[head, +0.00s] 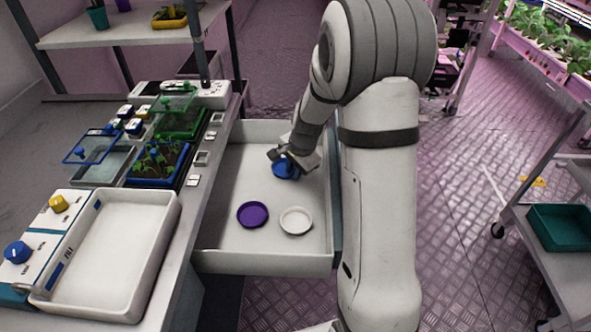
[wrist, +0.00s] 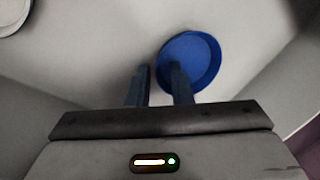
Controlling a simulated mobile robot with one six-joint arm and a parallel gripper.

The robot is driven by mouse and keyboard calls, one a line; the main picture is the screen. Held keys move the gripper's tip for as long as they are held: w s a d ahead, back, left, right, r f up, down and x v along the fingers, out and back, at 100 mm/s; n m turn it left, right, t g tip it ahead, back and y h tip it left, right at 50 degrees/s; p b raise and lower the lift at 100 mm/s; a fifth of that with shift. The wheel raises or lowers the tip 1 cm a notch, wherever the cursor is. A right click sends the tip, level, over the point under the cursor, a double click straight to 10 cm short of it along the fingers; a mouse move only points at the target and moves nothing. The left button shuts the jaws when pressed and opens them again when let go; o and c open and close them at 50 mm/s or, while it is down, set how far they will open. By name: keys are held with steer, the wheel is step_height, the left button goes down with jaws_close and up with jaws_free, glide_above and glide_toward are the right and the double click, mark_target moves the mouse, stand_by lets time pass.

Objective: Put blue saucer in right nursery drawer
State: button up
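The blue saucer (head: 285,170) is inside the open white drawer (head: 270,262), toward its far end. It appears to rest on the drawer floor; the gripper partly covers it in the head view. My gripper (head: 290,157) is low in the drawer, at the saucer. In the wrist view the fingers (wrist: 158,70) stand apart with a narrow gap, and the right finger overlaps the lower left of the blue saucer (wrist: 205,60). The saucer's left rim shows by the gap; I cannot tell whether the fingers touch it.
A purple saucer (head: 252,214) and a white saucer (head: 296,220) lie nearer in the drawer. The bench on the left holds a white tray (head: 75,300), a seedling tray (head: 158,163) and control boxes. A cart with a green bin (head: 562,228) stands at right.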

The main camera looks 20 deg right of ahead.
steer(key=p+v, duration=0.2)
steer(key=v, duration=0.9)
steer(key=shift+s+a+r+n+g+h, duration=0.2)
steer(key=shift+s+a+r+n, duration=0.6)
steer(key=shift+s+n, duration=2.15)
steer(key=shift+s+a+r+n+h, duration=0.35)
steer(key=shift+s+r+n, duration=0.8)
steer(key=shift+s, duration=3.4)
steer(key=shift+s+a+r+n+g+h, duration=0.15)
steer(key=shift+s+a+r+n, duration=0.6)
steer(key=shift+s+n, duration=2.25)
steer(key=shift+s+d+r+m, duration=0.1)
steer(key=shift+s+r+m, duration=0.05)
steer(key=shift+s+m, duration=0.65)
